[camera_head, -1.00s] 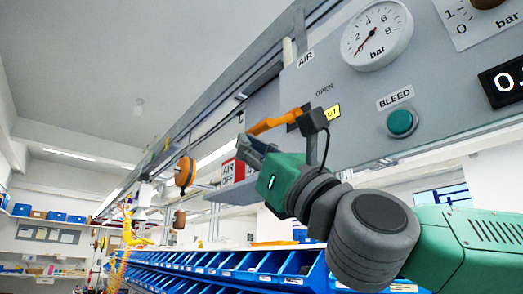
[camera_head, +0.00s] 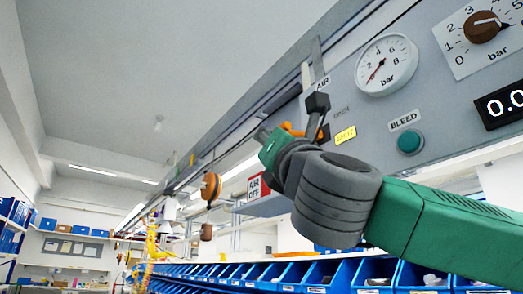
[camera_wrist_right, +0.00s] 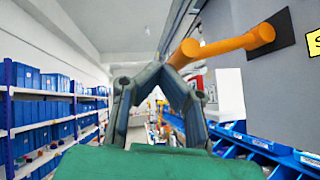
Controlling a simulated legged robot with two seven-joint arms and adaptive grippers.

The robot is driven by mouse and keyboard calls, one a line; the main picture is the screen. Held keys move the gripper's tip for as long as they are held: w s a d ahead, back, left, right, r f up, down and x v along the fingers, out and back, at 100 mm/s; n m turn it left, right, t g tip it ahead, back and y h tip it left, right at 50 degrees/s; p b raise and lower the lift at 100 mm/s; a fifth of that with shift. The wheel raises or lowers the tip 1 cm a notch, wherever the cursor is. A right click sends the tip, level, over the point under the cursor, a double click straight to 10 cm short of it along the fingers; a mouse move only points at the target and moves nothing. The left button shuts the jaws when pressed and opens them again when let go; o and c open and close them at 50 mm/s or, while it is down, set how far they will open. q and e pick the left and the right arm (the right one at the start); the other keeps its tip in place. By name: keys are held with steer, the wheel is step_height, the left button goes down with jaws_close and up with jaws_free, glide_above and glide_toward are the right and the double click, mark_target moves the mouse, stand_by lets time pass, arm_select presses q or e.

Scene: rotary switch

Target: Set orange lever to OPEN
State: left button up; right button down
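The orange lever (camera_head: 289,127) is on the grey panel, partly hidden by my right wrist. In the right wrist view the lever (camera_wrist_right: 230,44) runs from its dark mounting plate leftward to a round free end beside and above my fingertips. My right gripper (camera_wrist_right: 160,68) looks shut and empty, its fingertips together close to the lever's free end; I cannot tell whether they touch. It also shows small in the head view (camera_head: 262,134). The grey OPEN label (camera_head: 342,112) is above the yellow SHUT label (camera_head: 345,135). My left gripper is out of view.
The panel holds a pressure gauge (camera_head: 386,64), a green BLEED button (camera_head: 410,142), a brown knob (camera_head: 482,27) and a digital display (camera_head: 502,103). An AIR OFF sign (camera_head: 254,188) hangs below left. Blue bins (camera_head: 330,273) line the bottom.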

steer(key=r+m+h, duration=0.2)
steer(key=m+h, duration=0.1)
steer(key=m, duration=0.1)
steer(key=d+r+m+h, duration=0.1)
steer(key=r+m+h, duration=0.1)
steer(key=m+h, duration=0.2)
steer(key=r+m+h+p, duration=0.1)
steer(key=r+m+h, duration=0.2)
steer(key=m+h, duration=0.1)
steer(key=shift+w+d+r+m+g, duration=0.1)
steer(key=shift+w+d+m+g, duration=0.2)
steer(key=shift+d+m+g, duration=0.15)
steer(key=shift+d+r+m+h, duration=0.1)
steer(key=shift+r+m+h, duration=0.2)
steer(key=shift+m, duration=0.15)
steer(key=shift+d+r+p, duration=0.1)
steer(key=shift+r+p, duration=0.1)
steer(key=shift+p, duration=0.1)
steer(key=shift+s+r, duration=0.15)
steer(key=shift+r, duration=0.1)
steer(key=shift+a+r, duration=0.15)
steer(key=shift+a, duration=0.25)
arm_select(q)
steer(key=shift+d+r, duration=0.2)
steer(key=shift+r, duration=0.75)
arm_select(e)
steer(key=shift+a+r, duration=0.1)
steer(key=shift+r, duration=0.05)
